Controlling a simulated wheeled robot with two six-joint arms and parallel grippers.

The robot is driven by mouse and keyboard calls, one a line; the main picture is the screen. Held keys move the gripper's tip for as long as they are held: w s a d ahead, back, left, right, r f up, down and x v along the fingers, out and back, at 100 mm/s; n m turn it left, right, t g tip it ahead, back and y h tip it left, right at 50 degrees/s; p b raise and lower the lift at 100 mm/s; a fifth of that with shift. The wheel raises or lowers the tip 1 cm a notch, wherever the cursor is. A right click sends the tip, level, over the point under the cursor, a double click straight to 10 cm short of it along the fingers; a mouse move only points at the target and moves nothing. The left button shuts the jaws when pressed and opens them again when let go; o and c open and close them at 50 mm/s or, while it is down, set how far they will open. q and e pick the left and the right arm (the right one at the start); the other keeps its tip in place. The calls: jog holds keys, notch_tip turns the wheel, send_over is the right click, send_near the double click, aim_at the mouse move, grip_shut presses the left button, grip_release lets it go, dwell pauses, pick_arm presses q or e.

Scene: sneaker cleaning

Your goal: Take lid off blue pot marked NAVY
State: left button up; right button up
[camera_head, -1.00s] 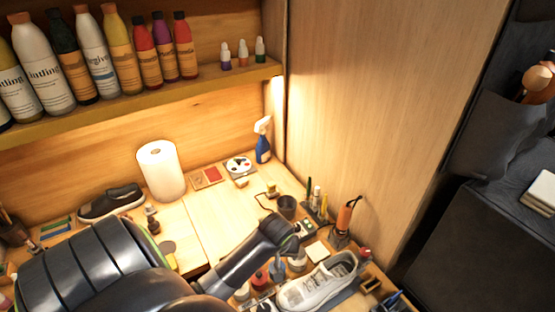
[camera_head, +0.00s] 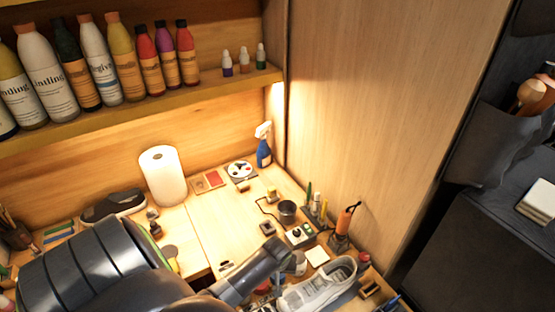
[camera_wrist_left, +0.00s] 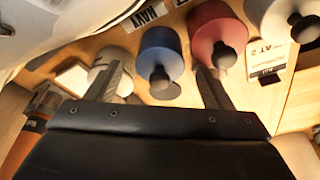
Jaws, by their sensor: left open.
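In the left wrist view, a blue pot (camera_wrist_left: 158,45) with a dark round knob (camera_wrist_left: 160,78) on its lid stands in the middle. A small label (camera_wrist_left: 147,12) beside it has upside-down lettering that appears to read NAVY. My left gripper (camera_wrist_left: 161,70) is open and empty, its fingers spread on either side of the knob. I cannot tell how high the fingers are above the lid. In the head view my left arm (camera_head: 262,268) reaches over the bench, and the blue pot is hidden. My right gripper is not in view.
A red pot (camera_wrist_left: 212,32) and a white pot (camera_wrist_left: 272,14) stand to the right of the blue one. A pale pot (camera_wrist_left: 101,62) is behind the left finger. A white sneaker (camera_head: 318,288) lies close by. A paper roll (camera_head: 163,176) stands farther back.

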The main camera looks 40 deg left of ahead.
pick_arm(q)
jog(key=shift+f, duration=0.1)
jog(key=c, duration=1)
jog(key=shift+c, duration=0.2)
jog(key=shift+r, duration=0.2)
